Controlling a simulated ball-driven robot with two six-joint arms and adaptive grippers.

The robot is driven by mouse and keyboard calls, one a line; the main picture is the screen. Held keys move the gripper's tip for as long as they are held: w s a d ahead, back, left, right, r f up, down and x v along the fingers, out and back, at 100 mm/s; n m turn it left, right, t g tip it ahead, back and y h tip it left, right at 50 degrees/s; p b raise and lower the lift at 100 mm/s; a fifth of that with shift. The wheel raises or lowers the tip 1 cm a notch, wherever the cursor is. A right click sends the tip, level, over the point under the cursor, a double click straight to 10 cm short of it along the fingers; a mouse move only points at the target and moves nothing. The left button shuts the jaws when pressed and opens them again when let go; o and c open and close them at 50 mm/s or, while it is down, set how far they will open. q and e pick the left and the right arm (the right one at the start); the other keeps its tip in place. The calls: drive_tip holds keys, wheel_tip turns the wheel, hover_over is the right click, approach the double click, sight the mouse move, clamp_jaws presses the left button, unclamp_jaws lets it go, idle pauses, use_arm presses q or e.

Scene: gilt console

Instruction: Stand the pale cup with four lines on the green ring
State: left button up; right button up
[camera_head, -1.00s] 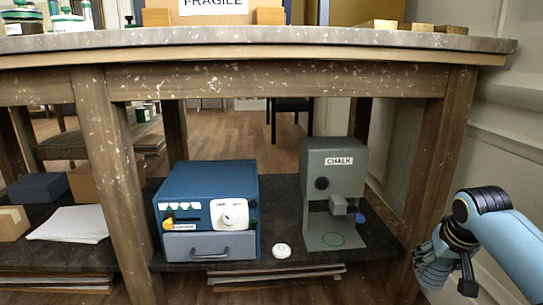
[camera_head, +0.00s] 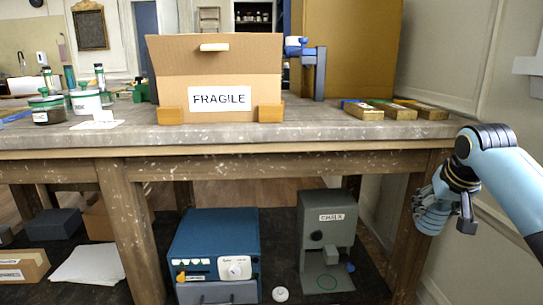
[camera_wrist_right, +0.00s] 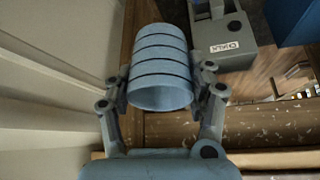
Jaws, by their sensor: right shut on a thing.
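The pale blue cup (camera_wrist_right: 160,65) with several dark lines around it is held between the fingers of my right gripper (camera_wrist_right: 160,88) in the right wrist view. The gripper is shut on its sides, and the cup's open end faces the camera. In the head view my right gripper (camera_head: 432,212) is at the right, beside the table's right leg. There the cup is hard to tell from the fingers. My left gripper is not in view.
A blue machine (camera_head: 213,246) with a drawer and a small white disc (camera_head: 280,294) stand left of the CHALK machine. The table top (camera_head: 330,133) overhangs the shelf. It carries a FRAGILE box (camera_head: 215,75) and gold bars (camera_head: 420,110). A wooden leg (camera_head: 413,230) separates the gripper from the shelf.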

wheel_tip(320, 180, up, 4)
drive_tip(key=shift+w+f+p, duration=0.1)
drive_tip(key=shift+p, duration=0.75)
drive_tip(key=shift+f+t, duration=0.15)
drive_tip(key=shift+t, duration=0.15)
drive_tip(key=shift+s+d, duration=0.3)
drive_tip(key=shift+d, duration=0.2)
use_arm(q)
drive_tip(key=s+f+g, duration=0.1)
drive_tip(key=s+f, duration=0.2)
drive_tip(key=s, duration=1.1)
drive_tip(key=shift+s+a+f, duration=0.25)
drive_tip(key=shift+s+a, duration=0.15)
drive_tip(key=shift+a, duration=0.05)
use_arm(e)
drive_tip(key=s+a+r+n+g+y, duration=0.1)
drive_tip(key=s+a+r+n+y, duration=0.2)
drive_tip(key=s+a+r+n, duration=0.4)
drive_tip(key=s+a+r+n+g+y, duration=0.1)
drive_tip(key=s+a+r+n+y, duration=0.3)
drive_tip(key=s, duration=0.8)
drive_tip(key=a+r+n, duration=0.2)
drive_tip(key=a+r, duration=0.2)
drive_tip(key=a, duration=0.1)
drive_tip(key=shift+s+r+n+g+y, duration=0.15)
drive_tip(key=shift+n+g+y, duration=0.15)
drive_tip(key=shift+n+g, duration=0.1)
